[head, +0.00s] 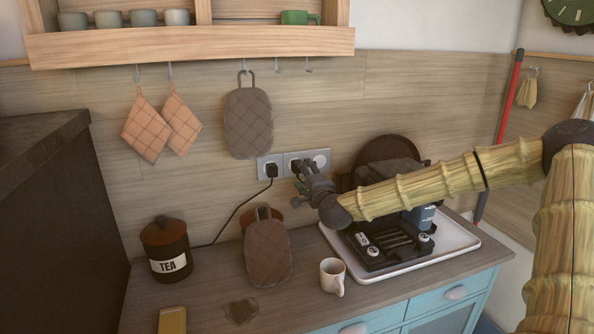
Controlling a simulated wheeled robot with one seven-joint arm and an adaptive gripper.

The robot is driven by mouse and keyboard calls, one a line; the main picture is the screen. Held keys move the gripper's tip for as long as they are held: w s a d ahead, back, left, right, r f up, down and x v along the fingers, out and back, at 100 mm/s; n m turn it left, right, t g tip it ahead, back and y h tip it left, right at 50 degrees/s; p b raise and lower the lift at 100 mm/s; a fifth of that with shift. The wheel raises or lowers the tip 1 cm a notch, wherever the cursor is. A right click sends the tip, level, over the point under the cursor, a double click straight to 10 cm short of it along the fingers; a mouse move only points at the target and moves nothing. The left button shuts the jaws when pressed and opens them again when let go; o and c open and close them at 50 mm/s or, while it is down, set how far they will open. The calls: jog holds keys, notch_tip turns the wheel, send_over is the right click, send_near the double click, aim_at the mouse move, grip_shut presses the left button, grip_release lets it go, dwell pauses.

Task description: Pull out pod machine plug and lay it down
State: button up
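A wall socket strip (265,160) is on the wood-panelled wall. A black plug (271,170) sits in its left socket, with a dark cord running down to the left. A second dark plug (296,165) shows at the middle socket, right by my gripper. My gripper (298,184) is in front of the strip, its fingers at or just below this second plug. I cannot tell whether they touch it or are closed on it. The black pod machine (378,250) stands on a white tray (455,243), partly hidden by my arm. Its cord is not clearly visible.
A cream mug (332,275) stands front left of the tray. A brown quilted mitt (268,255) and a tea canister (167,250) are to the left. A dark stain (241,310) marks the counter. A quilted holder (248,123) hangs above the sockets.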

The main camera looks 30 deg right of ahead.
jog(key=b+x, duration=0.1)
jog(key=x, duration=0.2)
jog(key=shift+f, duration=0.15)
jog(key=shift+b+x, duration=0.7)
jog(key=shift+x, duration=0.35)
jog(key=shift+a, duration=0.1)
jog(key=shift+r+b, duration=0.2)
jog(key=shift+b, duration=0.1)
dwell(0.3)
grip_shut()
dwell(0.3)
jog(key=shift+s, duration=0.1)
jog(key=shift+p+v, duration=0.9)
jog(key=shift+v, duration=1.95)
